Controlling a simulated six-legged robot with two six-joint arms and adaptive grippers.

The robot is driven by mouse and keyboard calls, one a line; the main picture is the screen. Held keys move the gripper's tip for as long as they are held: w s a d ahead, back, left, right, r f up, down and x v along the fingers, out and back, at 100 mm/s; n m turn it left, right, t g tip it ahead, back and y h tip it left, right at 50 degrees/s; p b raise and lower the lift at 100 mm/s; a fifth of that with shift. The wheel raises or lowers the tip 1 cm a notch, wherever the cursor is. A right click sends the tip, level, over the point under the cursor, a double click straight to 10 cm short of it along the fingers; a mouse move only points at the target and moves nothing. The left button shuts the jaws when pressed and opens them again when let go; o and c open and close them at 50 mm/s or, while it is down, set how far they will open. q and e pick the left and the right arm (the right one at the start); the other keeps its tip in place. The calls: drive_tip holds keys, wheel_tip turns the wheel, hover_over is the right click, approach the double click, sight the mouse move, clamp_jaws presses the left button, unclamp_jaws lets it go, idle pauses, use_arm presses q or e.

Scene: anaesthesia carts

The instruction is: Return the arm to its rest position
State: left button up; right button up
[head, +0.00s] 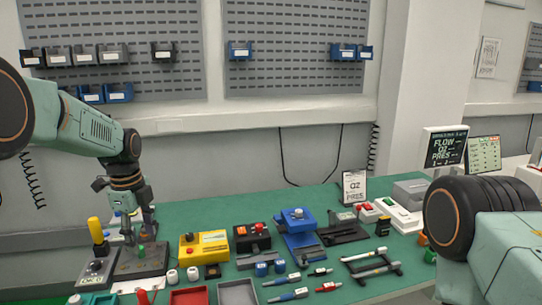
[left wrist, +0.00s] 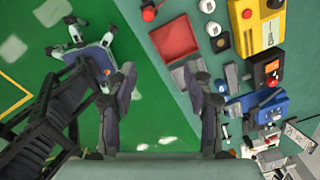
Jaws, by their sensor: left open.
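My left arm comes in from the left in the head view.
A red tray (left wrist: 178,40) lies near the table edge. A yellow box (head: 204,248), a blue device (head: 297,220) and several pens and small blocks crowd the table. A yellow-topped post (head: 96,230) stands left of my gripper. Blue bins (head: 239,50) hang on the wall panels.

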use_arm(q)
drive_tip(key=w+d+f+n+t, duration=0.1)
drive_tip(key=w+f+n+t, duration=0.2)
drive_tip(key=f+n, duration=0.4)
drive_tip(key=s+d+f+n+t+b, duration=0.1)
drive_tip(key=s+d+f+n+b, duration=0.1)
drive_tip(key=s+f+n+b, duration=0.45)
drive_tip(key=s+d+f+n+b, duration=0.1)
drive_tip(key=s+d+f+n, duration=0.25)
drive_tip(key=s+f, duration=0.7)
drive_tip(key=s+f+n+g+b, duration=0.2)
drive_tip(key=s+f+b, duration=0.4)
drive_tip(key=s+f, duration=0.5)
drive_tip(key=s+d+f+n+g+b, duration=0.1)
drive_tip(key=s+f+g+b, duration=0.1)
drive_tip(key=s+f+b, duration=0.4)
drive_tip(key=s+f, duration=0.5)
drive_tip(key=s, duration=0.7)
drive_tip(key=shift+s+d+f+n+g, duration=0.15)
drive_tip(key=shift+s+n+g, duration=0.15)
drive_tip(key=shift+s+n, duration=0.1)
use_arm(e)
wheel_tip(320, 180, down, 20)
drive_tip(key=shift+s+d, duration=0.2)
drive_tip(key=shift+s, duration=0.1)
